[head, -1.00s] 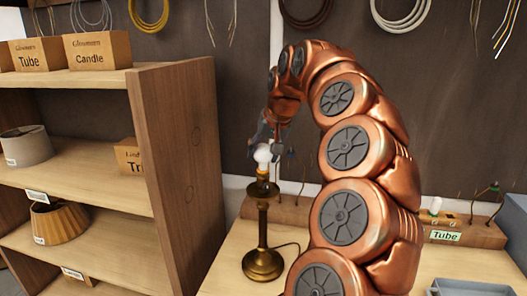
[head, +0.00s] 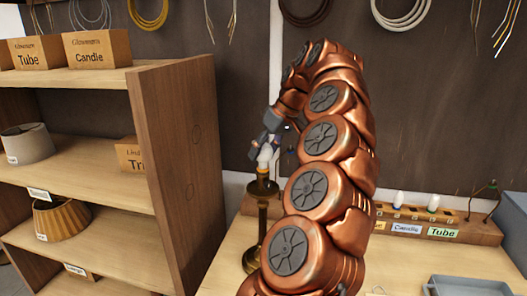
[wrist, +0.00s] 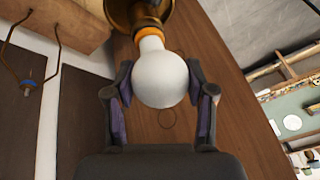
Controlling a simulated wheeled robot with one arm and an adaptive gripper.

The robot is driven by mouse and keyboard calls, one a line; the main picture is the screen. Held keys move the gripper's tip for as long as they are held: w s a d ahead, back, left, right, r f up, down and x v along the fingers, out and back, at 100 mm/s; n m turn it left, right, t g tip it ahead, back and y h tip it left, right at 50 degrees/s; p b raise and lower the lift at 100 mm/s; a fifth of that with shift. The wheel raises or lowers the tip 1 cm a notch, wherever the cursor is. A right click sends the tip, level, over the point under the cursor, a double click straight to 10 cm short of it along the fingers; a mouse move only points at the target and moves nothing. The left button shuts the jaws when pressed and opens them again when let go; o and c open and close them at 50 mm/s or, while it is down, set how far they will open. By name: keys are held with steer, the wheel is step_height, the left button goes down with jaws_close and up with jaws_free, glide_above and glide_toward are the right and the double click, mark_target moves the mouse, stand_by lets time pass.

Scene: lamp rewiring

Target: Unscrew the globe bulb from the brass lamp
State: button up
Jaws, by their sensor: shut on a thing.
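The white globe bulb (head: 264,159) sits upright in the top of the brass lamp (head: 262,214), which stands on the bench left of my arm. My gripper (head: 270,146) reaches down onto the bulb from above. In the wrist view my gripper (wrist: 160,84) has one finger on each side of the globe bulb (wrist: 160,77), shut on it. The bulb's neck still meets the orange-ringed socket of the brass lamp (wrist: 141,13). My arm hides part of the lamp's base in the head view.
A wooden shelf unit (head: 184,160) with boxes and lampshades stands close on the left. A wooden rack with bulbs and a "Tube" label (head: 443,232) is at the back right of the bench (head: 400,265). A grey tray (head: 470,286) lies at the front right.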

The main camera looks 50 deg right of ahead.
steer(key=o, duration=1.3)
steer(key=shift+c, duration=0.2)
